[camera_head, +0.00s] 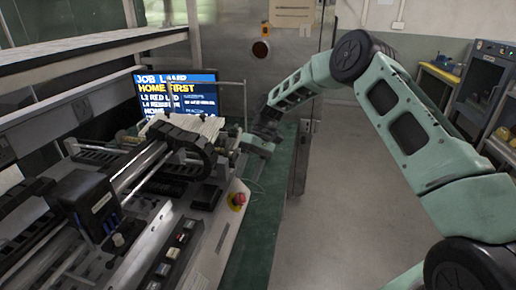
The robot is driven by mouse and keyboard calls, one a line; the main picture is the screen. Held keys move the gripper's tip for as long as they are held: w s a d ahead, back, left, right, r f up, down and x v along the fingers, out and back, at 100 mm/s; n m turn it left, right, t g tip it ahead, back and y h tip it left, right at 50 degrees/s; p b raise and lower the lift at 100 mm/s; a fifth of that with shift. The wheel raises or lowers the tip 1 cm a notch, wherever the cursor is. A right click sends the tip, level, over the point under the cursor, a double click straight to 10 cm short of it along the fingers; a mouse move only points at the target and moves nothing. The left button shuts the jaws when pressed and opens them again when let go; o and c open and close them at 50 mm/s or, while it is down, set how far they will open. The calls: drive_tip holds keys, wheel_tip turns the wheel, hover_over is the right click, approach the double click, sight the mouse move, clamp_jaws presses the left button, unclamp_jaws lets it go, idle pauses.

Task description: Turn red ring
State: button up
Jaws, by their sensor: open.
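A red knob with a yellow base (238,201) sits on the light front panel of the machine, near its right edge. It is the only clearly red round part that I see; at this size I cannot tell whether it is the red ring. My arm reaches in from the right, and my gripper (257,145) is behind and above the knob, apart from it, beside the machine's far right end. The gripper is small and dark here. It is open, and I see nothing held in it.
The machine (150,200) with rails and a dark cable chain fills the left. A metal post (300,158) stands right of my gripper. Grey floor (345,220) is clear.

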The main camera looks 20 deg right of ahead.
drive_tip(key=b+v, duration=0.1)
drive_tip(key=v, duration=0.9)
drive_tip(key=shift+a, duration=0.1)
drive_tip(key=s+a+r+n+t+h, duration=0.1)
drive_tip(key=s+a+r+h, duration=0.15)
drive_tip(key=s+a, duration=0.65)
drive_tip(key=s+a+r+n+h, duration=0.15)
drive_tip(key=s+a+r, duration=0.25)
drive_tip(key=s+a, duration=0.5)
drive_tip(key=s+d+f+t+h, duration=0.1)
drive_tip(key=s, duration=1)
drive_tip(key=s+d+f+n+t, duration=0.1)
drive_tip(key=s+d+f+t, duration=0.1)
drive_tip(key=s, duration=1)
drive_tip(key=shift+s+t+h, duration=0.15)
drive_tip(key=shift+t+h, duration=0.15)
drive_tip(key=shift+h, duration=0.1)
